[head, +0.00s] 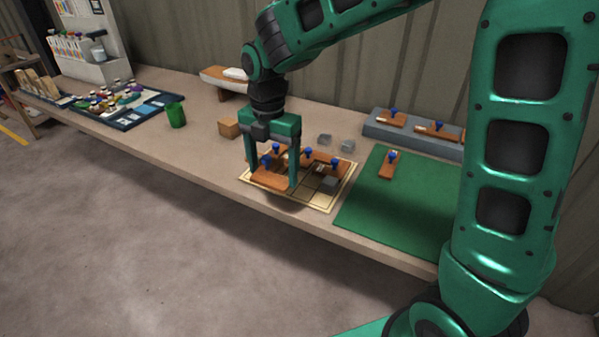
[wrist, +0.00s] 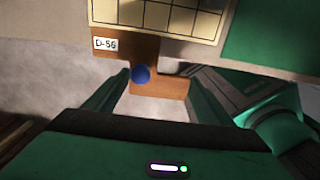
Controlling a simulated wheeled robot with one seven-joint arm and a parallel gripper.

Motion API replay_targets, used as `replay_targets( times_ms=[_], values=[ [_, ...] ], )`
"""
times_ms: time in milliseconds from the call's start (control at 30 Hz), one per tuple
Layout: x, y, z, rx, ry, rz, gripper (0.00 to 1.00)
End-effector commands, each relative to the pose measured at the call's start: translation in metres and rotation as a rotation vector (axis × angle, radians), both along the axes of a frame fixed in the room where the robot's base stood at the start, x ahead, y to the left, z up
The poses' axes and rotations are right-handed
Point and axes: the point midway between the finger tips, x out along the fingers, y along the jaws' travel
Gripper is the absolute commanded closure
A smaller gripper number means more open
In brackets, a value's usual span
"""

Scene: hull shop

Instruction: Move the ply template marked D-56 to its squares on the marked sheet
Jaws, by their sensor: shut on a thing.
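My gripper (head: 272,176) is shut on a brown ply template (head: 271,183) with a blue knob, at the near left part of the marked sheet (head: 318,206). In the wrist view the template (wrist: 158,86) is stepped in outline, carries a D-56 label and sits between the fingers (wrist: 158,76). It appears held above the bench, partly past the front edge, with floor showing below it. The pale gridded sheet (wrist: 180,31) lies beyond it, with bare squares there. Other brown templates with blue knobs (head: 320,158) are on the sheet's far side. Contact between held template and sheet cannot be told.
A green mat (head: 370,215) with one small template (head: 387,169) lies right. A grey rack (head: 412,133) holds more templates behind. A wooden block (head: 229,128) and green cup (head: 176,115) stand left.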

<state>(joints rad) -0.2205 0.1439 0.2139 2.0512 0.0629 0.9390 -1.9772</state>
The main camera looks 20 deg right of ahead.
Motion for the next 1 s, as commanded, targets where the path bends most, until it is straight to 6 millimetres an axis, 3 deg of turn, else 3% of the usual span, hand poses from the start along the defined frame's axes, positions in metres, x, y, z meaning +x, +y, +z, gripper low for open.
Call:
replay_targets(
  times_ms=[167,700,1000],
  values=[
    [0.002,-0.012,-0.004,-0.001,0.001,-0.009,0.47],
    [0.017,-0.105,-0.063,0.000,0.001,-0.006,0.47],
    [0.019,-0.116,-0.077,0.000,0.001,-0.001,0.47]
  ],
)
